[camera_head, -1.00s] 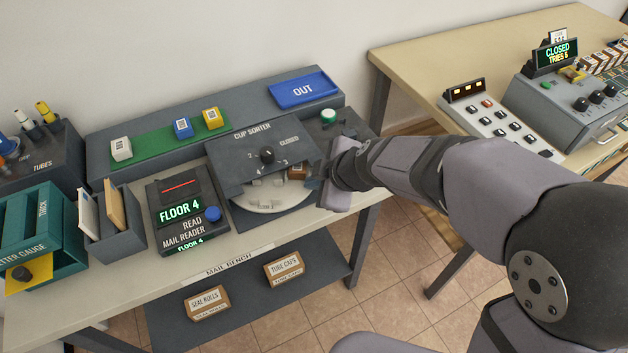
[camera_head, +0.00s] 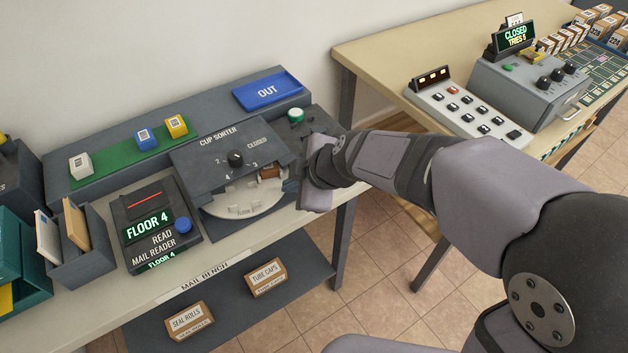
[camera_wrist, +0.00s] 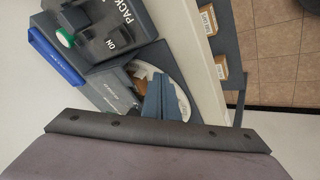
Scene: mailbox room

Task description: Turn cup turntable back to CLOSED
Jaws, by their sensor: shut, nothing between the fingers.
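The cup sorter (camera_head: 205,150) is a dark grey unit with a black knob (camera_head: 235,158), numbered marks and the word CLOSED on its top. Its pale round turntable (camera_head: 245,208) shows at the front opening, with small pale dividers on it. A brown object (camera_head: 270,172) sits at the turntable's right rear; it also shows in the wrist view (camera_wrist: 141,73). My gripper (camera_head: 291,186) is at the turntable's right edge, its blue-grey fingers (camera_wrist: 161,98) shut and empty over the disc in the wrist view. Whether they touch it I cannot tell.
A panel with a green button (camera_head: 296,115) stands behind my wrist. The mail reader (camera_head: 158,222) is left of the sorter. The blue OUT tray (camera_head: 268,90) and several small blocks are on the raised shelf behind. A second table (camera_head: 400,50) is at right.

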